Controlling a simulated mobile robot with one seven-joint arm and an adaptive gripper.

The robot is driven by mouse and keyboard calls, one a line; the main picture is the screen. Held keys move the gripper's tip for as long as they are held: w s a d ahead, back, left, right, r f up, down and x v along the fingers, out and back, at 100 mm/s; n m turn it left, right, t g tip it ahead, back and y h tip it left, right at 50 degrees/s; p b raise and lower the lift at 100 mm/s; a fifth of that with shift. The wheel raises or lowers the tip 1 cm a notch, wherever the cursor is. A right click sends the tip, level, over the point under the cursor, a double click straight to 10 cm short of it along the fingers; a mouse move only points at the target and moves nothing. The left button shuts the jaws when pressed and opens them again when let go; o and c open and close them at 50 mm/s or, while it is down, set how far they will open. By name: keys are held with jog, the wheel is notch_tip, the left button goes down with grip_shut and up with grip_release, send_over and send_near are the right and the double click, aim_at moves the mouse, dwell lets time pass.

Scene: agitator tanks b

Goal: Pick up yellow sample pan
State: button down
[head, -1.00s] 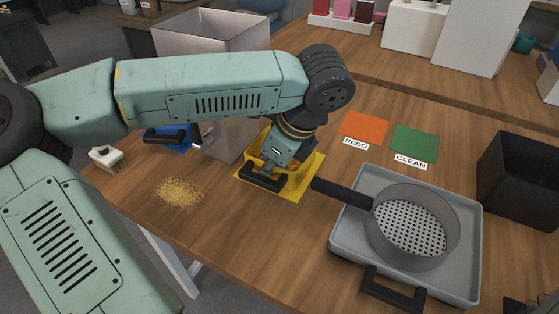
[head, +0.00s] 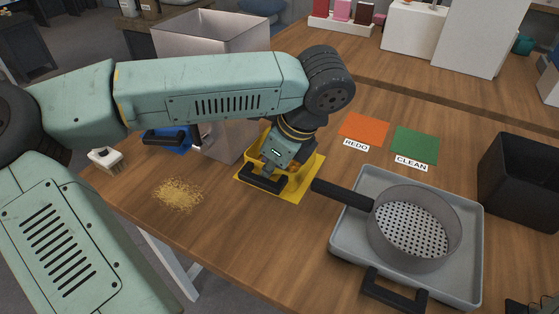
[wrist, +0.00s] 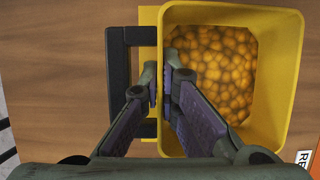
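The yellow sample pan (wrist: 291,75) holds many yellow-brown granules in the wrist view. Its black handle (wrist: 119,80) is on the left there. In the head view the pan, partly hidden by my wrist, is at the yellow mat (head: 312,175), with its black handle (head: 265,182) toward the front. My gripper (wrist: 160,76) points down at the pan's handle-side wall. One finger is outside, between wall and handle, and the other is inside. The fingertips look closed on the wall. I cannot tell whether the pan is off the mat.
A grey tray (head: 345,235) with a sieve (head: 410,230) stands right. Orange (head: 365,128) and green (head: 415,144) mats lie behind it. A black bin (head: 520,180) is far right. A metal bin (head: 230,140), blue pan (head: 178,145), brush (head: 105,160) and loose pile (head: 178,195) are left.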

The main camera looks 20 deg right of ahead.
jog(key=shift+r+p, duration=0.3)
jog(key=shift+p, duration=0.35)
jog(key=shift+r+p, duration=0.15)
jog(key=shift+p, duration=0.2)
jog(key=shift+w+b, duration=0.1)
jog(key=shift+b, duration=0.25)
jog(key=shift+r+b, duration=0.65)
jog(key=shift+r, duration=0.9)
jog(key=s+a+b, duration=0.1)
jog(key=s+a, duration=0.2)
jog(key=a, duration=0.1)
jog(key=s+a+b, duration=0.2)
jog(key=s+a, duration=0.2)
jog(key=a, duration=0.1)
jog(key=s+a+b, duration=0.2)
jog(key=s+a, duration=0.2)
jog(key=a, duration=0.1)
jog(key=shift+a, duration=0.1)
jog(key=c, duration=2.4)
grip_release()
jog(key=shift+s, duration=0.1)
jog(key=shift+a, duration=0.1)
